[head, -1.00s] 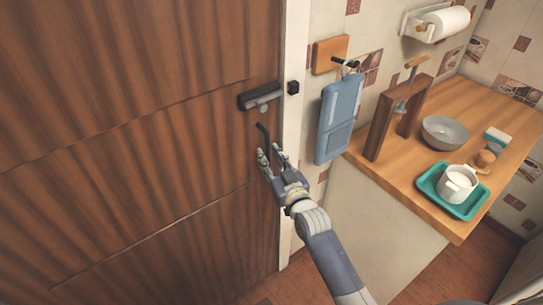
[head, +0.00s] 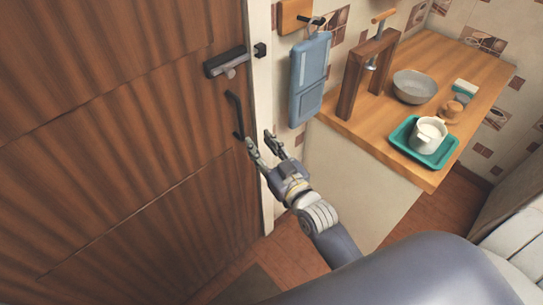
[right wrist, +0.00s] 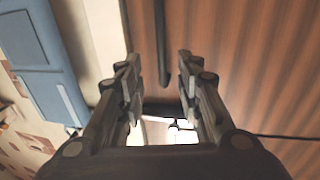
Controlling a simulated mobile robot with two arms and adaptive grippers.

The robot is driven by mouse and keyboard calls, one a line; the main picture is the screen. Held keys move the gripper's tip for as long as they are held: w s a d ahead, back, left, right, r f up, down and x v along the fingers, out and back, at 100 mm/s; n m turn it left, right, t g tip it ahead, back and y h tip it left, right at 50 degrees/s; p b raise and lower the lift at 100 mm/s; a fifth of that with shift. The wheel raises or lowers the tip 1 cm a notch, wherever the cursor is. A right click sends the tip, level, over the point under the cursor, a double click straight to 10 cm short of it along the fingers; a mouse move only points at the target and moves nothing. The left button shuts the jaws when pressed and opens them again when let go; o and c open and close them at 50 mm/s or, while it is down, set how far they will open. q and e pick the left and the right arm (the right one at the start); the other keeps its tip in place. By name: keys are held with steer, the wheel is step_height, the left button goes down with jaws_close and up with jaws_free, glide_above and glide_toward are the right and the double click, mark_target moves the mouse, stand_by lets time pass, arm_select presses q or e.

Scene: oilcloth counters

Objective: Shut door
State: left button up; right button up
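The brown wooden door (head: 120,130) fills the left of the head view, its edge against the pale frame (head: 262,110). It looks flush with the frame. A grey latch (head: 228,64) sits near its edge, with a dark curved handle (head: 236,112) below. My right gripper (head: 262,140) is open and empty, just right of and below the handle. In the right wrist view, the handle (right wrist: 162,45) stands beyond the gap between the open fingers (right wrist: 158,80), apart from them. My left gripper is not in view.
A wooden counter (head: 385,150) stands to the right, bearing a grey bowl (head: 414,88), a teal tray (head: 402,137) with a white pot (head: 429,134), and a wooden stand (head: 352,82). A blue board (head: 308,80) hangs beside the frame.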

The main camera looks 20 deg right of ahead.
steer(key=shift+s+d+r, duration=0.1)
steer(key=shift+s+d, duration=0.05)
steer(key=shift+s, duration=0.5)
steer(key=shift+s+d, duration=0.1)
steer(key=shift+s, duration=0.5)
